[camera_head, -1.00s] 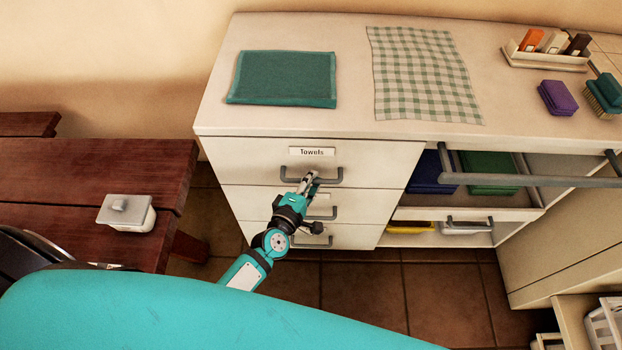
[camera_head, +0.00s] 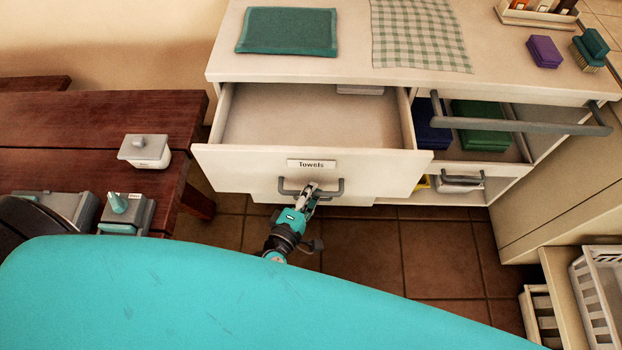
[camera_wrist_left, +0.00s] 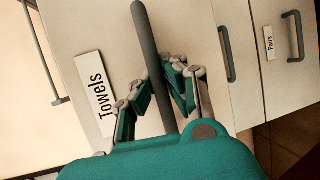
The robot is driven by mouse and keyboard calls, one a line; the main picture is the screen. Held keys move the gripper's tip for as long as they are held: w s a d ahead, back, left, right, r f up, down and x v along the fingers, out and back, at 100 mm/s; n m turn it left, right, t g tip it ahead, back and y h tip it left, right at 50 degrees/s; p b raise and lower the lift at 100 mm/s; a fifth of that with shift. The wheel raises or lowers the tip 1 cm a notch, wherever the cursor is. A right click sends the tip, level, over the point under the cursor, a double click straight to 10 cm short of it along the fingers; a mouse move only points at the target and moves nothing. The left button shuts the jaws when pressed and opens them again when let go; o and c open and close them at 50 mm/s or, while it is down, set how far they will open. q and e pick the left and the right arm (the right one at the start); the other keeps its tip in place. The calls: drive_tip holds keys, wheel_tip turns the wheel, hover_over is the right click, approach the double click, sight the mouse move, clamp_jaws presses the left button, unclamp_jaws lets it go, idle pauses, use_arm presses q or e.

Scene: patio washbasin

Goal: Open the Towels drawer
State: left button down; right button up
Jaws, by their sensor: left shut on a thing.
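The Towels drawer (camera_head: 230,163) stands pulled well out of the white cabinet in the head view. Its label (camera_head: 311,163) reads "Towels", and the label also shows in the left wrist view (camera_wrist_left: 93,90). Inside the drawer, a small pale item lies at the back right; the rest of the visible floor is bare. My left gripper (camera_head: 309,192) is shut on the grey bar handle (camera_head: 290,186) of this drawer. In the left wrist view the handle (camera_wrist_left: 146,40) runs between the two fingers (camera_wrist_left: 157,92). My right gripper is not in view.
A teal towel (camera_head: 287,32) and a checked cloth (camera_head: 418,35) lie on the countertop. An open compartment on the right holds a green item (camera_head: 482,122) behind a grey rail (camera_head: 520,126). A dark red bench (camera_head: 60,155) stands left. White baskets (camera_head: 597,295) are at lower right.

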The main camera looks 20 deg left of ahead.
use_arm(q)
drive_tip(key=s+d, duration=0.4)
drive_tip(key=s, duration=0.9)
drive_tip(key=shift+s+r, duration=0.15)
drive_tip(key=shift+s, duration=0.2)
drive_tip(key=c, duration=1.3)
unclamp_jaws()
drive_tip(key=shift+c, duration=0.2)
drive_tip(key=v, duration=1.2)
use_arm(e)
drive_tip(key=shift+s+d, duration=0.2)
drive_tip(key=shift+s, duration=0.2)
